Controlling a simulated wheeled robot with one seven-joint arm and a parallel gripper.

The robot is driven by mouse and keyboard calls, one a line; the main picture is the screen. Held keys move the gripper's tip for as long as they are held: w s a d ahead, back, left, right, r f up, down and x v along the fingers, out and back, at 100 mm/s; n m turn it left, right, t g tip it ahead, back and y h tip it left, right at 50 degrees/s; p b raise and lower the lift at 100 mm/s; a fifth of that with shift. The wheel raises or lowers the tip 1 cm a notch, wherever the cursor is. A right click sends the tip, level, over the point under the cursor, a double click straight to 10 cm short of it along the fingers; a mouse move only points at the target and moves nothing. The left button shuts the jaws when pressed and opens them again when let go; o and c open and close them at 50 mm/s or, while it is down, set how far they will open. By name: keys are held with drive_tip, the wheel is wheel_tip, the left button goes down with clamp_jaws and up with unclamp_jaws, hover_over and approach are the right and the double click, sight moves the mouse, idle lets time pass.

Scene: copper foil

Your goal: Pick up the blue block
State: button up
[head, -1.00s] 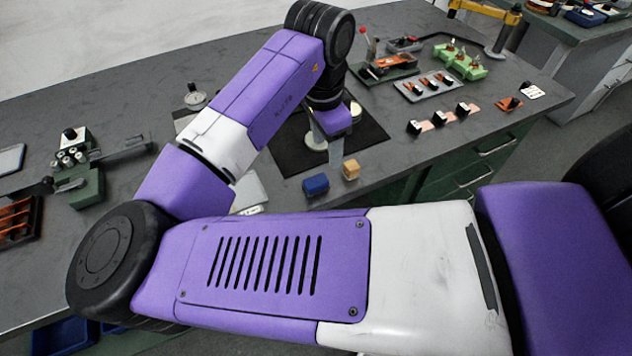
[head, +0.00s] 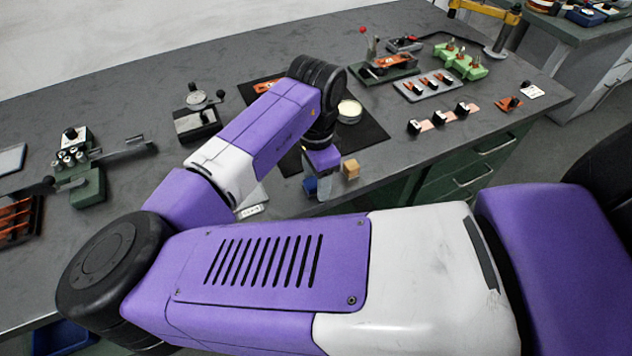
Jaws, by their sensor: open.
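The blue block (head: 310,186) sits on the grey bench near its front edge, partly hidden by my gripper. My gripper (head: 324,190) points down right at the block, with its fingers open. One finger shows in front and to the right of the block; whether the fingers straddle it or touch it I cannot tell. The block's right part is hidden behind the finger.
A wooden block (head: 351,169) stands close to the right of my gripper. A black mat (head: 366,135) with a round pale-topped tin (head: 349,111) lies behind. A dial gauge (head: 197,112) stands left of my arm. Several small fixtures fill the bench's right side.

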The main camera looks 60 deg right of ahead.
sight(316, 180)
clamp_jaws()
drive_tip(key=shift+r, duration=0.15)
wheel_tip(316, 180, up, 20)
drive_tip(key=shift+p, duration=0.4)
idle(0.4)
